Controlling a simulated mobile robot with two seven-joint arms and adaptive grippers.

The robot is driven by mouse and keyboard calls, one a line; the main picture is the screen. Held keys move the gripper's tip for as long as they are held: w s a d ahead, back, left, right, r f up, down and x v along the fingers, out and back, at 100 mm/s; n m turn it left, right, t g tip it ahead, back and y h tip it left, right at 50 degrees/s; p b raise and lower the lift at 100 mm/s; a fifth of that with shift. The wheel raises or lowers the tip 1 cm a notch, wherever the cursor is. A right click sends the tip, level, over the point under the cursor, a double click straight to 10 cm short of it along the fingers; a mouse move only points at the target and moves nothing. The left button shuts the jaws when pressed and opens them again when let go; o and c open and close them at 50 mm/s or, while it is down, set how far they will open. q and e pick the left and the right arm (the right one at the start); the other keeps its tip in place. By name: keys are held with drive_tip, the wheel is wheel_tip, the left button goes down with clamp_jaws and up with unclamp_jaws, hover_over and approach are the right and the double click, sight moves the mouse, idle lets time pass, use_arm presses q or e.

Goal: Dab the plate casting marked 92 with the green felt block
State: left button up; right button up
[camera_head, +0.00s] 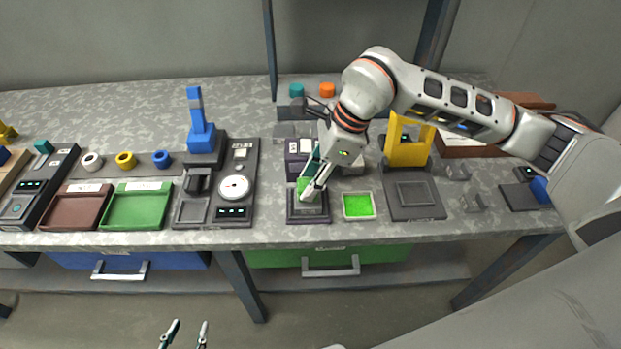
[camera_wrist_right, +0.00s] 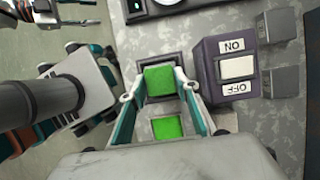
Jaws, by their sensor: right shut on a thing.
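My right gripper (camera_head: 311,193) is shut on the green felt block (camera_head: 304,186), holding it over a dark square plate (camera_head: 307,215). In the right wrist view the felt block (camera_wrist_right: 160,80) sits between the fingertips, above the dark plate (camera_wrist_right: 144,62). I cannot tell whether they touch. No number 92 is legible; the block and fingers cover the middle of the plate, so I cannot confirm which piece is the plate casting. My left gripper (camera_head: 184,336) is open and empty at the bottom edge, in front of the bench.
A light-framed green pad (camera_head: 358,205) lies just right of the dark plate. A purple ON/OFF box (camera_wrist_right: 225,68) stands behind it. A gauge panel (camera_head: 235,187) is to the left, a yellow stand (camera_head: 407,145) to the right. Green (camera_head: 138,206) and brown (camera_head: 76,208) trays lie further left.

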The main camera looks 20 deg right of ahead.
drive_tip(key=shift+f, duration=0.15)
idle(0.3)
drive_tip(key=shift+f, duration=0.55)
idle(1.1)
drive_tip(key=shift+r, duration=0.1)
drive_tip(key=shift+r+p, duration=1.05)
drive_tip(key=shift+r, duration=1.1)
drive_tip(key=shift+r+p, duration=0.8)
drive_tip(key=shift+r, duration=0.6)
